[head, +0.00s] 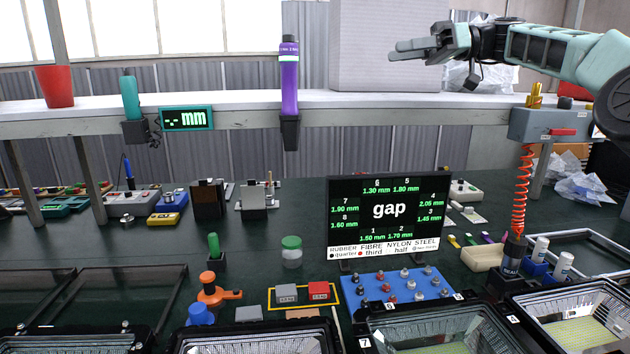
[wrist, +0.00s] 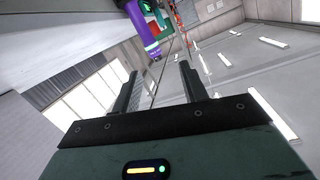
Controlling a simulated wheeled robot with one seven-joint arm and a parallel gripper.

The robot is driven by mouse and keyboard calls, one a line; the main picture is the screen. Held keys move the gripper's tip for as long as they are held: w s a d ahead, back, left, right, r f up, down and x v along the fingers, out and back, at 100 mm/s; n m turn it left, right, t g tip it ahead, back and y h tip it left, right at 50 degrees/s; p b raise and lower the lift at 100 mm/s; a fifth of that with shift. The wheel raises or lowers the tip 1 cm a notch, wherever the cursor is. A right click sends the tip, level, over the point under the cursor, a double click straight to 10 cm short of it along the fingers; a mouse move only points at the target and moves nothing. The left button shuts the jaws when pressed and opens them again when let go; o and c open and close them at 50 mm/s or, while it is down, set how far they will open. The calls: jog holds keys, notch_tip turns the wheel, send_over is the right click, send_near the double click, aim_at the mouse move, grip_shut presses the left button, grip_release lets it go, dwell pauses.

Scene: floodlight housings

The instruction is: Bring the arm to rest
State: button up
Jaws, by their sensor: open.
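My arm reaches in from the right edge of the head view, high above the bench. My gripper (head: 408,50) points left in front of a pale grey box on the shelf. In the wrist view my gripper (wrist: 158,85) shows two dark fingers apart, with nothing between them. Beyond the fingers are the windows, the ceiling lights and a purple tube (wrist: 141,28). The same purple tube (head: 289,85) hangs in a dark holder at the shelf edge in the head view, left of my gripper and apart from it.
A shelf (head: 370,104) runs across, with a red cup (head: 56,86) at left. Below, the bench holds a gap display (head: 390,215), a blue tray of screws (head: 392,287) and several floodlight housings (head: 440,330) at the front. A red coiled hose (head: 521,190) hangs at right. Air around my gripper is mostly clear.

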jog(key=s+a+f+m+g+h, duration=0.1)
jog(key=s+a+f+m+h, duration=0.2)
jog(key=a, duration=0.4)
jog(key=s+a+f+h, duration=0.1)
jog(key=s+a+f, duration=0.3)
jog(key=a, duration=0.2)
jog(key=s+a+f+m+h, duration=0.2)
jog(key=s+a+f+h, duration=0.3)
jog(key=s+f, duration=0.55)
jog(key=s+d+f+m+h, duration=0.2)
jog(key=s+f, duration=0.6)
jog(key=s, duration=0.4)
jog(key=s+d+f+m+t+h, duration=0.1)
jog(key=s+d+f+h, duration=0.3)
jog(key=s+d+f, duration=0.7)
jog(key=s+d, duration=0.1)
jog(key=s, duration=0.3)
jog(key=shift+d+t+h, duration=0.15)
jog(key=shift+t+h, duration=0.15)
